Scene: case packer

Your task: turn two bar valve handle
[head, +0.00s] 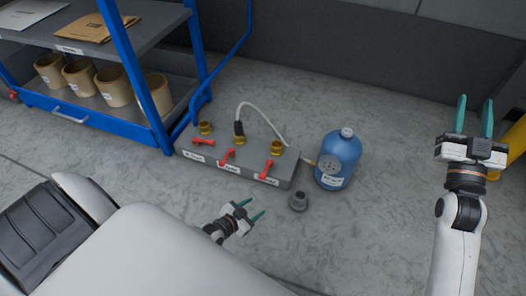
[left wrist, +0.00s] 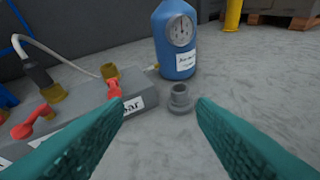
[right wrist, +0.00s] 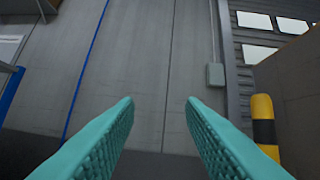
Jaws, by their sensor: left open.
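A grey manifold block (head: 233,162) on the floor carries three red bar handles: left (head: 203,142), middle (head: 227,157) and right (head: 267,170). The left handle lies roughly along the block; the other two point across it. Labels on its front are too small to read fully; one ends in "bar" in the left wrist view (left wrist: 133,106). There the right handle (left wrist: 114,88) is partly hidden by a finger. My left gripper (head: 254,210) is open and empty, low in front of the block, touching no handle. My right gripper (head: 474,100) is open and empty, far right.
A blue bottle with a gauge (head: 338,160) stands right of the block. A small grey fitting (head: 298,201) sits on the floor in front of it. A hose (head: 262,108) arches from the middle brass port. A blue-framed shelf (head: 140,85) with several tan pots stands left.

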